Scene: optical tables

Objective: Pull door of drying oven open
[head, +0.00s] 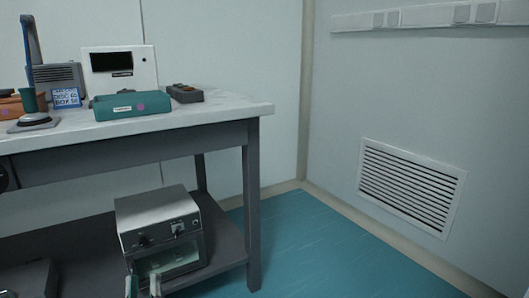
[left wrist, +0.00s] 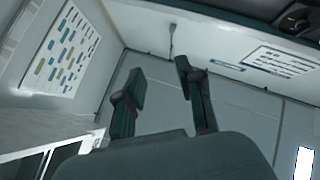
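The drying oven (head: 160,215) is a pale grey box on the lower shelf of the table in the head view. Its front has dark knobs on top and a door (head: 178,256) with a window below; the door looks closed. The oven cannot be made out in that view.
The grey table (head: 185,124) has its leg (head: 252,205) right of the oven. A teal tray (head: 132,106), a white device (head: 140,70) and other items stand on top. A dark object (head: 35,275) lies left on the shelf. The blue floor (head: 320,255) at right is clear.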

